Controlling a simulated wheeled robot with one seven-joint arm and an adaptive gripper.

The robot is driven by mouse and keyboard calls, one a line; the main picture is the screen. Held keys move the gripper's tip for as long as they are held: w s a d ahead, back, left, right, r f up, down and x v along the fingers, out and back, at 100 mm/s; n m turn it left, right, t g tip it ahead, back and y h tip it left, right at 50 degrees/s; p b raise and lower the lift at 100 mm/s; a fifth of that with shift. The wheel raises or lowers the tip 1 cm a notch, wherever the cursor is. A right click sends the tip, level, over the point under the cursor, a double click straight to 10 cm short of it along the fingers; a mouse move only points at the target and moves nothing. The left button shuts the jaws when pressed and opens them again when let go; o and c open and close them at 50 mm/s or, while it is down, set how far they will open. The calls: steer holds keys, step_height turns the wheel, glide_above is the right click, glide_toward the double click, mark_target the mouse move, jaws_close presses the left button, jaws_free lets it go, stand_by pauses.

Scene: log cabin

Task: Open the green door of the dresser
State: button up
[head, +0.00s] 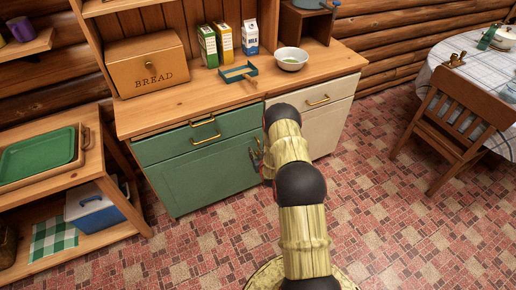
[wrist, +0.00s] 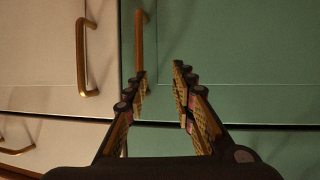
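The dresser's green door (head: 205,178) is shut in the head view, below a green drawer front. In the wrist view the green door (wrist: 235,60) fills the upper right, beside a cream door. Its upright brass handle (wrist: 139,35) is near the seam with the cream door. My gripper (wrist: 159,70) is open and empty, in front of the green door. The handle lines up with my left fingertip; I cannot tell whether they touch.
The cream door's handle (wrist: 85,60) is close to my left finger. A brass drawer handle (head: 206,139) is on the green drawer front. A wooden shelf unit (head: 105,145) stands left; a chair (head: 450,125) and table stand right. Tiled floor in front is clear.

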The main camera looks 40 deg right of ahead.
steer(key=s+d+f+t+h, duration=0.1)
steer(key=s+f+t, duration=0.15)
steer(key=f, duration=0.25)
steer(key=shift+m+t+h, duration=0.3)
steer(key=shift+t+h, duration=0.3)
steer(key=shift+t, duration=0.25)
steer(key=w+d+r+b, duration=0.1)
steer(key=w, duration=0.1)
steer(key=w+d+r+b, duration=0.1)
steer(key=w, duration=0.1)
steer(key=w+d+r+b, duration=0.1)
steer(key=shift+w+d+r, duration=0.25)
steer(key=shift+w+d, duration=0.15)
jaws_close()
